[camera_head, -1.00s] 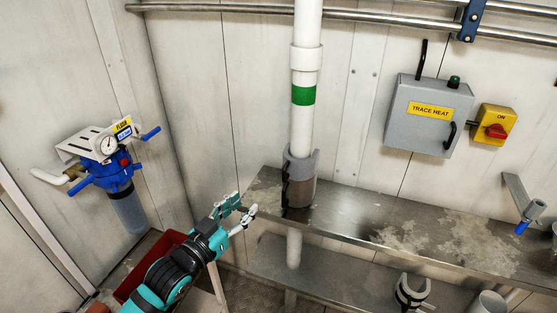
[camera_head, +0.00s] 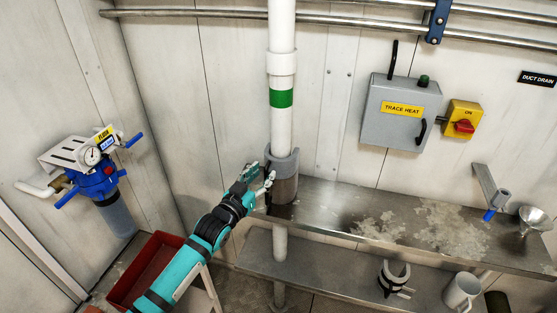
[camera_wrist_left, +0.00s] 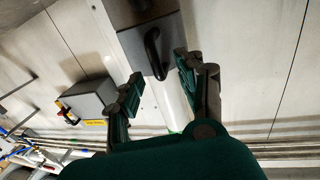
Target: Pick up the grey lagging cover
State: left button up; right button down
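The grey lagging cover (camera_head: 284,186) stands upright around the foot of the white pipe at the left end of the upper steel shelf. A black handle or strap is on its left side. My left gripper (camera_head: 258,182) is just left of the cover at about its height. In the left wrist view my left gripper (camera_wrist_left: 160,88) is open, and the cover (camera_wrist_left: 136,45) with its black handle lies beyond and partly between the fingers. I cannot tell whether a finger touches it. My right gripper is not in view.
A similar C-shaped piece (camera_head: 391,287) and a white mug (camera_head: 460,291) are on the lower shelf. The white pipe (camera_head: 282,125) rises through the cover. A red bin (camera_head: 139,276) is below my left arm.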

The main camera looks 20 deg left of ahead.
aim_at(278, 166)
pick_arm(q)
jog(key=x, duration=0.2)
jog(key=shift+w+d, duration=0.15)
jog(key=shift+w, duration=0.1)
jog(key=shift+s, duration=0.1)
grip_shut()
